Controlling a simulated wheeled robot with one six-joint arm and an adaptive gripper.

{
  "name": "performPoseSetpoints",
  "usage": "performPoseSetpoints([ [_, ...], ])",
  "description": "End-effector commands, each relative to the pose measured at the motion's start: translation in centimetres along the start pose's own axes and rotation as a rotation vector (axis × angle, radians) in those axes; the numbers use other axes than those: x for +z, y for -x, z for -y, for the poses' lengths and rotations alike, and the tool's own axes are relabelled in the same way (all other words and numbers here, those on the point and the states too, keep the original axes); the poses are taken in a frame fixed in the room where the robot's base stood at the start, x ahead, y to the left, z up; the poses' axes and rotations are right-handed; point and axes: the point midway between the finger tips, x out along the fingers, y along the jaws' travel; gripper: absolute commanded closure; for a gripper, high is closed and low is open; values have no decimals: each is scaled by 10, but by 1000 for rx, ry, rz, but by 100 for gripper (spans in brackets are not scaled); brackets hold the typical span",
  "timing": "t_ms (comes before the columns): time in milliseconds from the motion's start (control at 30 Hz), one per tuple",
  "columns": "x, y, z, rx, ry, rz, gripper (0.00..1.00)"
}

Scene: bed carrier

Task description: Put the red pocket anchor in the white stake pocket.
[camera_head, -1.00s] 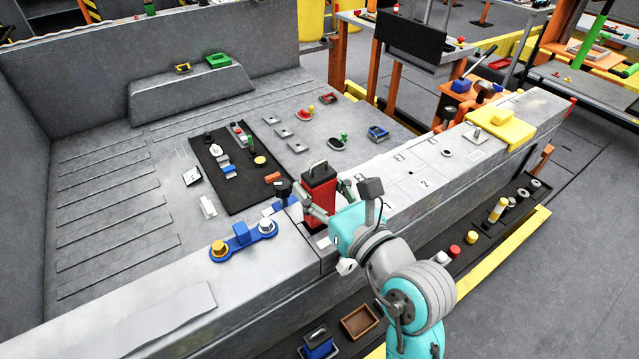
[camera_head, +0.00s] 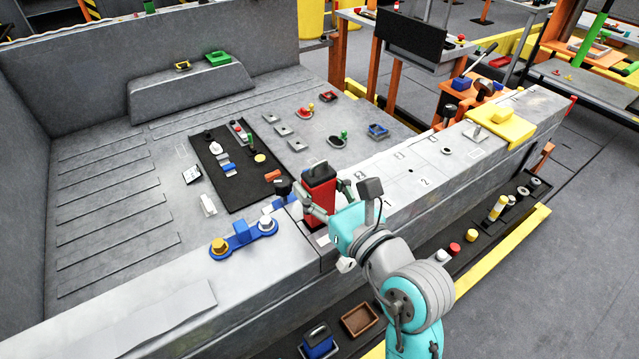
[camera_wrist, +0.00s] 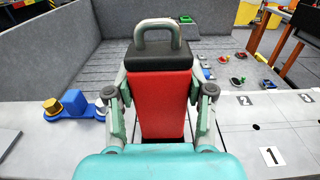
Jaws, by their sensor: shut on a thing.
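The red pocket anchor (camera_head: 320,190) is a tall red block with a black top and a grey loop handle. My gripper (camera_head: 319,202) is shut on it, with one finger on each side, and holds it about upright over the side rail. In the wrist view the anchor (camera_wrist: 161,103) fills the middle between the fingers of my gripper (camera_wrist: 160,92). Its lower end is hidden by my gripper, so I cannot tell whether it touches the rail or enters an opening. I cannot make out a clearly white stake pocket; the rail under the anchor is mostly hidden.
The pale side rail (camera_head: 400,178) carries number labels and small openings. A blue fitting with yellow and white knobs (camera_head: 242,236) stands on the rail left of the anchor. A dark mat (camera_head: 240,190) with small parts lies on the bed behind. A yellow block (camera_head: 508,128) sits farther along the rail.

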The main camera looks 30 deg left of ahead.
Motion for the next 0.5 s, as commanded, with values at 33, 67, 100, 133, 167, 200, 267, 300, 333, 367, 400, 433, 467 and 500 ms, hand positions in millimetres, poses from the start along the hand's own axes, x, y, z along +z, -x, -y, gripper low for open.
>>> performPoseSetpoints([
  [33,-1,0,0,0,0,1,93],
  [67,-1,0,0,0,0,1,93],
  [100,-2,0,0,0,1,1,93],
  [133,-3,0,0,0,1,1,93],
  [167,-3,0,0,0,1,1,93],
  [200,-4,0,0,0,1,2,93],
  [267,-5,0,0,0,1,2,93],
  [300,-6,0,0,0,1,2,93],
  [333,-7,0,0,0,1,2,93],
  [367,-7,0,0,0,1,2,93],
  [400,-8,0,0,0,0,2,93],
  [433,-9,0,0,0,0,2,93],
  [467,-10,0,0,0,0,2,93],
  [500,-10,0,0,0,0,2,93],
])
